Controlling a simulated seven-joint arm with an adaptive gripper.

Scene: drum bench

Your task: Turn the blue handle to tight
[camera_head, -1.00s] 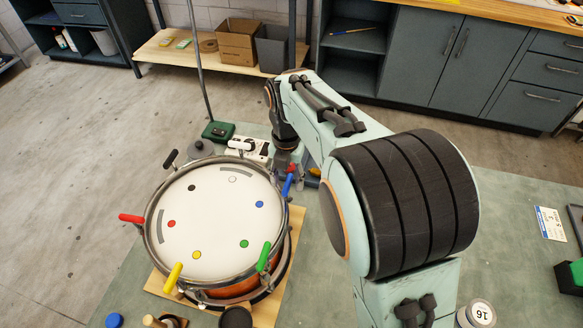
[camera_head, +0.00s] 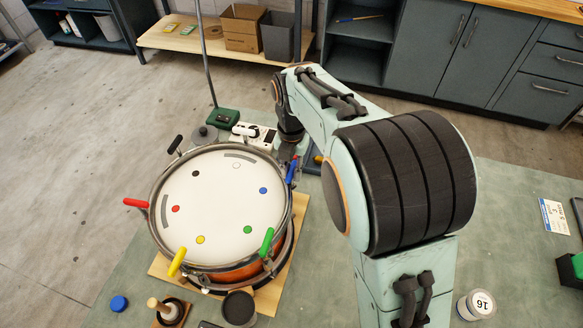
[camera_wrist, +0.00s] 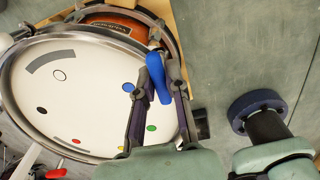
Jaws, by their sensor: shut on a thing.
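The drum (camera_head: 222,205) stands on a wooden board, its white head marked with coloured dots. The blue handle (camera_head: 291,171) is at the drum's right rim, beside the blue dot. In the wrist view the blue handle (camera_wrist: 158,78) lies between the dark fingers of my gripper (camera_wrist: 158,92), which is shut on it. Red (camera_head: 136,203), yellow (camera_head: 177,262), green (camera_head: 267,242) and black (camera_head: 175,145) handles stand around the rim; a white one (camera_head: 245,131) is at the back.
Behind the drum are a green case (camera_head: 222,119) and a grey round weight (camera_head: 204,135). A blue cap (camera_head: 118,303) and a dark cup (camera_head: 238,308) are in front. A roll marked 16 (camera_head: 476,305) lies at the right.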

